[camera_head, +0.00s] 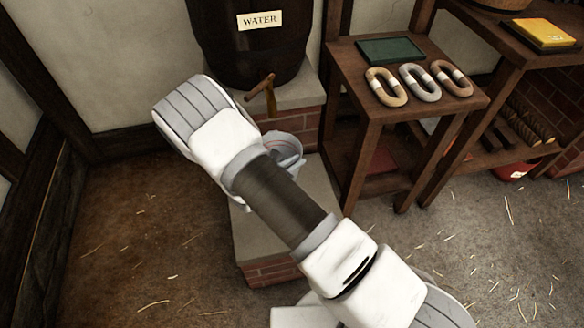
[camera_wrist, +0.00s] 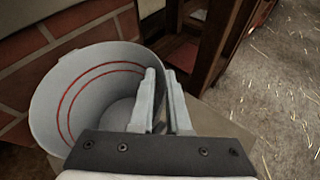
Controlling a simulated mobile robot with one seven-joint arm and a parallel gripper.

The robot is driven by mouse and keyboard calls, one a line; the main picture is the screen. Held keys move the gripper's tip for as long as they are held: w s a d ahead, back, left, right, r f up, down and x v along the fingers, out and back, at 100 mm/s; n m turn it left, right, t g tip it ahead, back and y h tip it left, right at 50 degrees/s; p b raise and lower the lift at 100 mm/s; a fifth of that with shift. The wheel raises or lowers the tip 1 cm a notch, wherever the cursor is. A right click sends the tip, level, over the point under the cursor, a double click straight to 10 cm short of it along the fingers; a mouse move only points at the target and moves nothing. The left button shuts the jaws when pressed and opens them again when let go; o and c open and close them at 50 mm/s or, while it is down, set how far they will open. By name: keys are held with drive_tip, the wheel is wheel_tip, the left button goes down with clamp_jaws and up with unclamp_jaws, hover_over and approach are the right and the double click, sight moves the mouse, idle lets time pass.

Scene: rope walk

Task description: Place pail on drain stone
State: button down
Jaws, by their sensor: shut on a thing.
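The pail (camera_head: 287,143) is pale grey, and the wrist view (camera_wrist: 75,95) shows red rings inside it. My gripper (camera_wrist: 165,78) is shut on its rim, with one finger inside the wall and one outside. The pail looks upright and empty where I can see in. The drain stone (camera_head: 252,240) is a low grey slab on brick below the barrel tap. The pail is over its rear part, close to the brick stand. My arm hides much of the stone and the pail's base, so I cannot tell whether they touch.
A dark barrel (camera_head: 250,45) labelled WATER sits on a brick stand, its wooden tap (camera_head: 260,87) above and left of the pail. A wooden table (camera_head: 385,110) with rope rings stands close to the right. Straw-strewn floor (camera_head: 150,240) is open at left.

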sight(298, 150)
drive_tip(key=w, duration=0.4)
drive_tip(key=shift+a+b, duration=0.35)
drive_tip(key=shift+b, duration=0.05)
drive_tip(key=shift+w+f+b, duration=0.15)
drive_tip(key=shift+f+b, duration=0.15)
drive_tip(key=shift+f, duration=0.3)
wheel_tip(298, 150, down, 6)
drive_tip(key=b, duration=0.3)
drive_tip(key=shift+r, duration=0.1)
drive_tip(key=shift+w, duration=0.15)
drive_tip(key=shift+a, duration=0.1)
drive_tip(key=c, duration=0.9)
unclamp_jaws()
